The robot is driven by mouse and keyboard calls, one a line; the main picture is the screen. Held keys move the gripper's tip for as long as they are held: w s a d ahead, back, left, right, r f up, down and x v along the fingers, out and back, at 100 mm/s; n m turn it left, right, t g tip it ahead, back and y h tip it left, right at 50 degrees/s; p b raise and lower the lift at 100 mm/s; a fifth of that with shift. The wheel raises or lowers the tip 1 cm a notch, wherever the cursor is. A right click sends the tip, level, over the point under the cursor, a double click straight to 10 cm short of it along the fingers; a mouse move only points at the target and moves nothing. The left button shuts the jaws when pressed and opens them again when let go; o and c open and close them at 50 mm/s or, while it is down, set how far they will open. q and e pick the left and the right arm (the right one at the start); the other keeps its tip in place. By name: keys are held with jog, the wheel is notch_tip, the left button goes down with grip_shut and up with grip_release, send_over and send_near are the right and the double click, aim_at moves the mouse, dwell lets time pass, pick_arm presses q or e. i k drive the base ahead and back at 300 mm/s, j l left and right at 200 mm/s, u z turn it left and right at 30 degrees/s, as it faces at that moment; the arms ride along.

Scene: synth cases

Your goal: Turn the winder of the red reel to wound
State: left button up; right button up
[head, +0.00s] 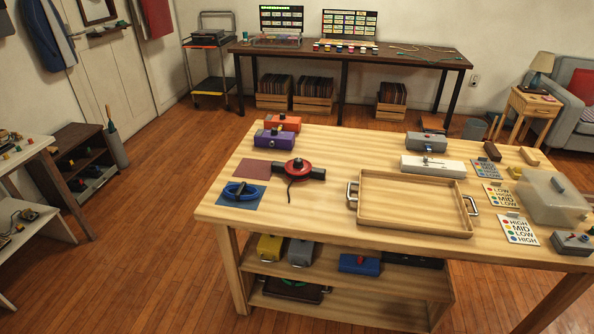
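A red reel (298,167) sits on a dark base (317,174) on the wooden table, left of the tray. A small dark knob shows on top of the reel; at this size I cannot tell how its winder is set. A dark cord (290,189) runs from the reel onto the tabletop toward the front. Neither of my grippers is in view.
A wooden tray (408,224) with metal handles takes the table's middle. A blue coiled item (240,192) on a blue mat lies left of the reel, purple (273,139) and orange (283,122) boxes behind it. Bare tabletop lies in front of the reel.

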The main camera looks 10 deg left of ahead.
aim_at(298, 162)
jog(key=j+z, duration=0.2)
jog(key=z, duration=1)
jog(key=j+z, duration=0.4)
jog(key=k+j+z, duration=0.15)
jog(key=j+z, duration=0.25)
jog(key=j, duration=0.2)
jog(key=k+j+z, duration=0.15)
jog(key=j, duration=0.2)
jog(key=k+j+z, duration=0.1)
jog(key=j, duration=0.2)
jog(key=k+j+z, duration=0.15)
jog(key=j, duration=0.2)
jog(key=k, duration=0.05)
